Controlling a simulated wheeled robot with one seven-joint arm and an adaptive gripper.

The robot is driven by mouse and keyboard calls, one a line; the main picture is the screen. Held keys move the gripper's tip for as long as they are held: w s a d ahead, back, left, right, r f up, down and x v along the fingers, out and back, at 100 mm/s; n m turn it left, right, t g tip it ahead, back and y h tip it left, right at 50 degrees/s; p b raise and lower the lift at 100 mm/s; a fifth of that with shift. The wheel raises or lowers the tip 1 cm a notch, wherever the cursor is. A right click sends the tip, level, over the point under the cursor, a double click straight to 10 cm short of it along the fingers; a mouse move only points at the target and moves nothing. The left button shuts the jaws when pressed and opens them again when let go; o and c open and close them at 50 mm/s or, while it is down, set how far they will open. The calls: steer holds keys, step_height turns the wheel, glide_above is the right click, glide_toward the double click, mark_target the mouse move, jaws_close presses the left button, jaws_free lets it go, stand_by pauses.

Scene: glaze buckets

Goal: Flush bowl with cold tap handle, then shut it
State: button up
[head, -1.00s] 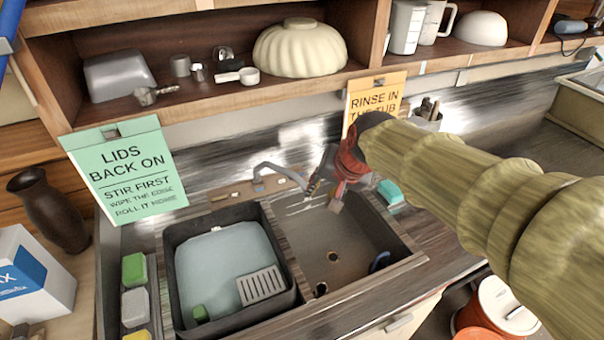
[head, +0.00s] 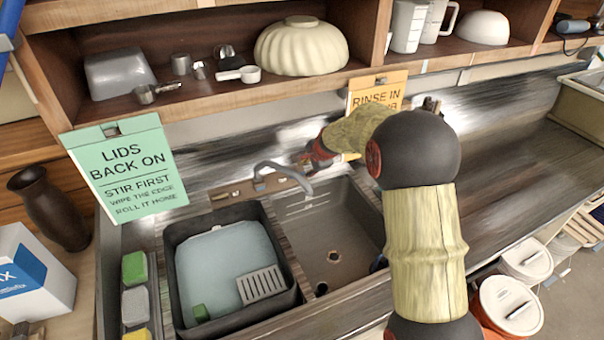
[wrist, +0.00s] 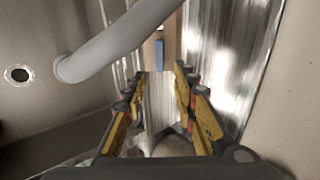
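The sink bowl (head: 345,225) is the dark basin right of the filled tub; no water stream shows from the grey curved spout (head: 283,170). In the wrist view the spout (wrist: 115,42) crosses the upper left, with the bowl's drain (wrist: 18,74) beyond it. A small blue bar (wrist: 160,54), possibly the cold tap handle, stands on a brown strip ahead, between and beyond the fingertips. My gripper (wrist: 161,75) is open, and I see nothing gripped. In the head view my gripper (head: 308,160) is behind the bowl, right of the spout, largely hidden by my arm.
A dark tub (head: 174,265) of water with a white grate (head: 262,285) sits left of the bowl. Sponges (head: 135,303) stand further left. A shelf (head: 215,85) with bowls and scoops overhangs the back. A green sign (head: 125,165) and an orange sign (head: 368,92) hang there.

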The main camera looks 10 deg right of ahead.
mark_target(301, 173)
steer(key=b+x, duration=0.1)
steer(key=x, duration=0.7)
steer(key=shift+w+f, duration=0.15)
steer(key=shift+c, duration=1.1)
jaws_close()
